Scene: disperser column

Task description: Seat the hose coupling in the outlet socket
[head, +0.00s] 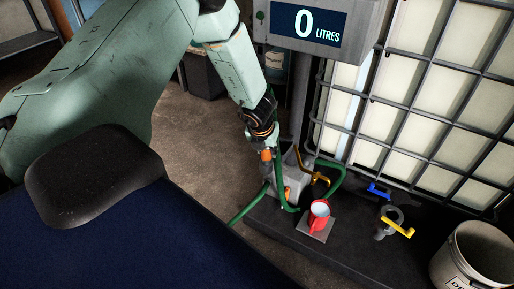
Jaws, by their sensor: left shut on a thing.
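My left gripper (267,168) hangs at the end of the pale green arm, above the dark platform and in front of a grey box-like base. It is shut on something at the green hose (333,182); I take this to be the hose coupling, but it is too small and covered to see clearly. The hose loops beside the gripper and around the base. An orange part (288,192) shows low on the base, just right of the gripper's tip. I cannot tell for sure which part is the outlet socket. My right gripper is out of view.
Yellow (397,228) and blue (378,189) valve handles stand farther right. A white bucket (478,255) is at lower right. A caged tank (420,95) fills the back right. A display (308,24) reads 0 litres.

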